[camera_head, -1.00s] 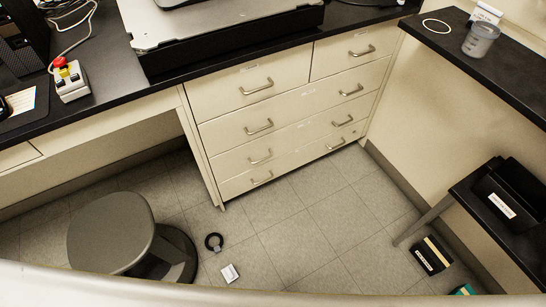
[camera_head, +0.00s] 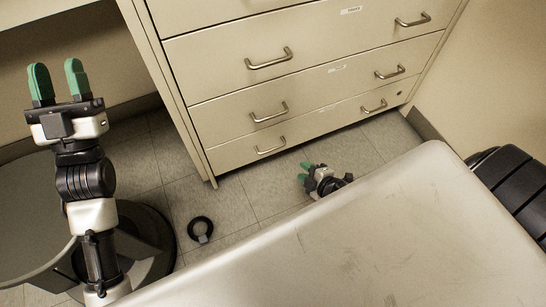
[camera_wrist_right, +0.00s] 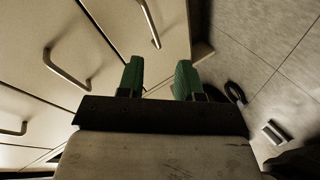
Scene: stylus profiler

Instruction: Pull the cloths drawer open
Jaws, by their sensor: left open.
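A cream cabinet (camera_head: 192,86) has several drawers with silver bar handles, all shut. The labels are too small to read, so I cannot tell which drawer is the cloths drawer. One large drawer front (camera_head: 215,60) has a handle (camera_head: 268,58) at its left; lower handles (camera_head: 269,112) and (camera_head: 271,146) sit beneath it. My left gripper (camera_head: 57,80) is open and empty, left of the cabinet, green fingers pointing up. My right gripper (camera_head: 305,176) is low in front of the cabinet. Its green fingers (camera_wrist_right: 160,80) are apart and empty in the wrist view, clear of the handles (camera_wrist_right: 66,69).
A grey round stool (camera_head: 40,215) stands on the floor below my left arm. A black ring (camera_head: 200,229) lies on the tiles in front of the cabinet. A wall (camera_head: 500,75) closes the right side. Some tiled floor is free before the cabinet.

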